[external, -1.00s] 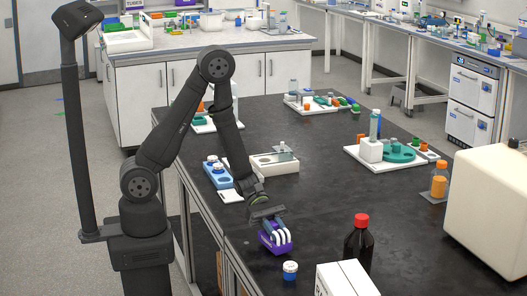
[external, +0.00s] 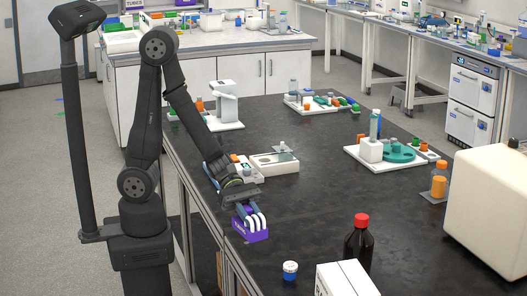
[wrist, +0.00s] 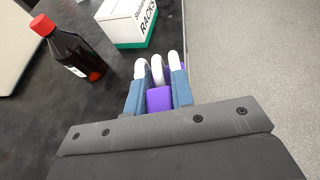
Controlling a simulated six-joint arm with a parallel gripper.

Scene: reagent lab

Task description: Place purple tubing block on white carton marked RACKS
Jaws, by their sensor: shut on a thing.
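The purple tubing block (external: 250,234) with white tubing loops is held in my gripper (external: 244,212), above the left edge of the black bench. In the wrist view the purple block (wrist: 158,100) sits between the two blue fingers of my gripper (wrist: 158,92), with the white loops sticking out past the tips. The white carton (external: 345,281) stands at the near edge of the external view, partly cut off. In the wrist view the carton (wrist: 122,22) shows the word RACKS and a green lower band, ahead of the block and apart from it.
A dark bottle with a red cap (external: 358,242) stands just behind the carton; the bottle also shows in the wrist view (wrist: 75,52). A small blue-and-white jar (external: 290,270) is left of the carton. A large cream machine (external: 490,210) stands at right.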

